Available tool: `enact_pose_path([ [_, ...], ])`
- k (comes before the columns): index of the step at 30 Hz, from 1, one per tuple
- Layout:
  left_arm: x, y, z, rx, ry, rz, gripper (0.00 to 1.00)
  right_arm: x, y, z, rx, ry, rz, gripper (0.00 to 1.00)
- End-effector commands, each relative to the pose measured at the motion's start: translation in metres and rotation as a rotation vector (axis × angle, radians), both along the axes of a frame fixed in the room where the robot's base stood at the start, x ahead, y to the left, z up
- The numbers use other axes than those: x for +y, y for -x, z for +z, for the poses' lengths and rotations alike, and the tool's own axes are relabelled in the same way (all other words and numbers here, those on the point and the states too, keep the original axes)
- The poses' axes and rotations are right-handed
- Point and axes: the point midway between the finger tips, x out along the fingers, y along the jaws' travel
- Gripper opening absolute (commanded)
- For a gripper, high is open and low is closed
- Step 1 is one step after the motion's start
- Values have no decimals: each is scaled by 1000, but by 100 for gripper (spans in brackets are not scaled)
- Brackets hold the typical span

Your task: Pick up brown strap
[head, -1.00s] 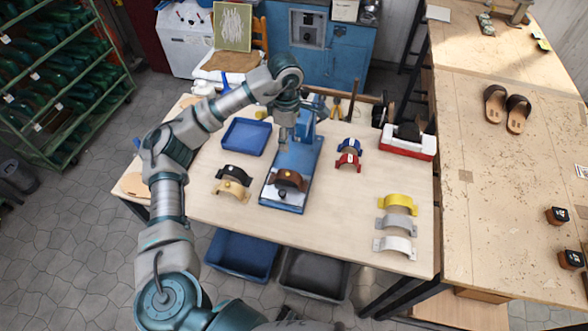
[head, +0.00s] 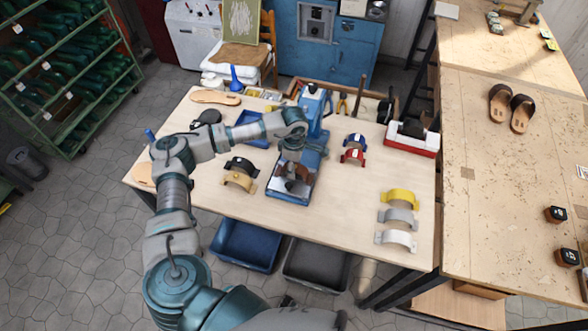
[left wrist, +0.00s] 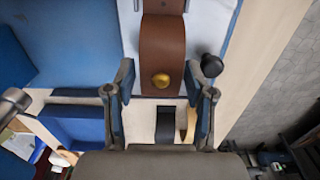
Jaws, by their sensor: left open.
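The brown strap (left wrist: 163,45) with a gold button lies on the white bed of the blue press (head: 291,198). In the head view the strap (head: 299,187) is partly hidden beneath my left gripper (head: 292,170). In the left wrist view my left gripper (left wrist: 160,72) is open, with one finger on each side of the strap's button end. The fingers look apart from the strap, and I cannot tell the height gap. My right gripper is not in view.
A black strap (head: 241,165) and a tan strap (head: 239,181) lie left of the press. Blue (head: 355,140) and red (head: 353,157) straps lie to its right. Yellow (head: 398,197), grey and white straps lie at the table's right. A blue tray (head: 247,130) stands behind the arm.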

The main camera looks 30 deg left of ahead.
Motion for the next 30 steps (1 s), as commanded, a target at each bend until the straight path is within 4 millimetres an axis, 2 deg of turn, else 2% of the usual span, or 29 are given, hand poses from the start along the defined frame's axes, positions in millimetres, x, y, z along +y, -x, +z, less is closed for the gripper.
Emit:
enact_pose_path([
  [3,0,0,-7,0,-1,0,54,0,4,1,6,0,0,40],
  [8,0,0,-7,-1,0,0,54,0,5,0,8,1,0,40],
  [9,0,0,-7,-1,0,0,52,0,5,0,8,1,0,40],
  [13,0,0,-7,-1,-1,0,19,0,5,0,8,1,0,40],
  [16,0,0,-7,0,-1,0,18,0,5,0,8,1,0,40],
  [17,0,0,-7,-1,-1,0,14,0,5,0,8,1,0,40],
  [24,0,0,-6,-1,0,0,14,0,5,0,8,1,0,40],
  [30,0,-1,8,-3,0,-1,14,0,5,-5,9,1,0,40],
])
